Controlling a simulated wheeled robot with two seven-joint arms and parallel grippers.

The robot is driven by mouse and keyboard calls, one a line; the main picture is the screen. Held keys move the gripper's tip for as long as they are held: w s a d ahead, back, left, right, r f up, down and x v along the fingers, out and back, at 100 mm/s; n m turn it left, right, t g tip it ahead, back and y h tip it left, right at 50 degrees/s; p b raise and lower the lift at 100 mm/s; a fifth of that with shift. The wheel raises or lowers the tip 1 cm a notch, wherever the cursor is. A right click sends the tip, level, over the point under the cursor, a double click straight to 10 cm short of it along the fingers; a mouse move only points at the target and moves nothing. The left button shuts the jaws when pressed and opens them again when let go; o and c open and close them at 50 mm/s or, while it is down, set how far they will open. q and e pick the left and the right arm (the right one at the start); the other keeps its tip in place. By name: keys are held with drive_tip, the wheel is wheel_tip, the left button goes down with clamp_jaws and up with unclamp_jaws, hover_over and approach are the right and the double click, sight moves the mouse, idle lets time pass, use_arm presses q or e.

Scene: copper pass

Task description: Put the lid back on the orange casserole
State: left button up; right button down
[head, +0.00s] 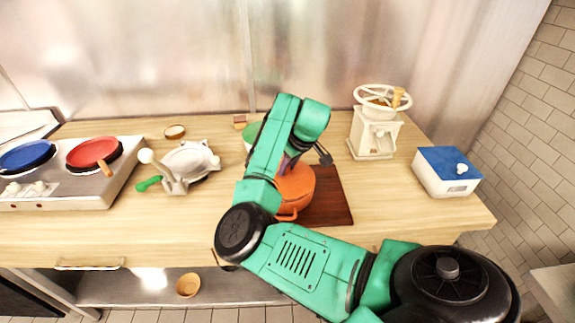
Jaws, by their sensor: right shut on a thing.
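The orange casserole (290,209) stands on a dark wooden board (331,204) near the middle of the counter, a loop handle at its front. My right arm bends over it from the lower right and covers its left part. My right gripper (290,164) points down just above the casserole, partly hidden by my own wrist. It is shut on what looks like the orange lid (300,181), at its top. I cannot tell whether the lid touches the pot's rim. My left gripper is out of view.
A cream grinder with a wheel (372,134) and a blue-topped box (448,171) stand to the right. A white appliance (188,163) and a stove with blue and red pans (92,151) stand left. A green bowl (250,133) is partly hidden behind my arm. The front counter is mostly clear.

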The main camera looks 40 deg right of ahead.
idle(0.4)
unclamp_jaws()
idle(0.4)
wheel_tip(320, 180, up, 7)
drive_tip(key=p, duration=0.8)
drive_tip(key=shift+r, duration=0.1)
clamp_jaws()
drive_tip(key=shift+f, duration=0.2)
idle(1.2)
